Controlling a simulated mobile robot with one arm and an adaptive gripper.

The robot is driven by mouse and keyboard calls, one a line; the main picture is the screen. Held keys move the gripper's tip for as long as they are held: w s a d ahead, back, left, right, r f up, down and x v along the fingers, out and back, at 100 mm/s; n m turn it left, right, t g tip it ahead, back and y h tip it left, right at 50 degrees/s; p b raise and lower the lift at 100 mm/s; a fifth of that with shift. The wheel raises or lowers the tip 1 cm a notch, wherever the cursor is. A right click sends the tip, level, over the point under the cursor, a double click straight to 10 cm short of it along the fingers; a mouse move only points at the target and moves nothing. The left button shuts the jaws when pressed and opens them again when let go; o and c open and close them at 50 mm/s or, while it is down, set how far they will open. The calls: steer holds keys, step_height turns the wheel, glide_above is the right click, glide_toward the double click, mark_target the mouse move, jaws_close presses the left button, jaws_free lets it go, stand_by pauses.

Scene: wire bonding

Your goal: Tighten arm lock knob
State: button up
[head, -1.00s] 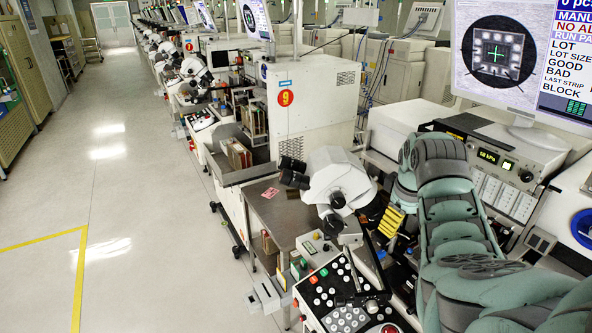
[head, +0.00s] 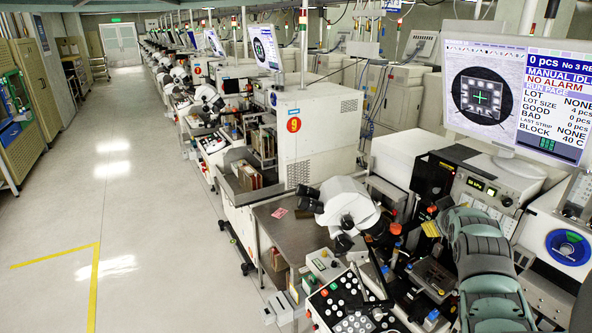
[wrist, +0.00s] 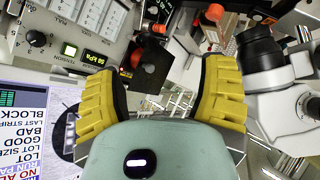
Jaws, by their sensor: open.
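My gripper (wrist: 160,78) is open and empty in the wrist view, its two ridged yellow fingers spread wide. In the head view one yellow finger (head: 431,228) shows right of the microscope; my arm hides the rest. An orange-red knob (wrist: 137,57) appears beyond the gap between the fingers, apart from them, beside a black plate. Another orange knob (wrist: 214,12) sits higher, near the microscope. In the head view, orange-red knobs show beside the finger (head: 432,210) and by the microscope (head: 396,229). I cannot tell for sure which is the arm lock knob.
The white microscope (head: 350,205) stands left of my gripper. A panel with a green display (head: 478,186) and a monitor (head: 520,85) are at the right. A button console (head: 345,305) is in front. The aisle floor (head: 130,200) at left is clear.

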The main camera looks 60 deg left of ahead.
steer(key=w+d+r+m+t+y+p, duration=0.1)
steer(key=d+r+t+p, duration=0.1)
steer(key=r, duration=0.4)
steer(key=shift+w+d+r+m+t, duration=0.15)
steer(key=shift+w+d+m+t, duration=0.2)
steer(key=shift+d+t, duration=0.4)
steer(key=shift+d, duration=0.15)
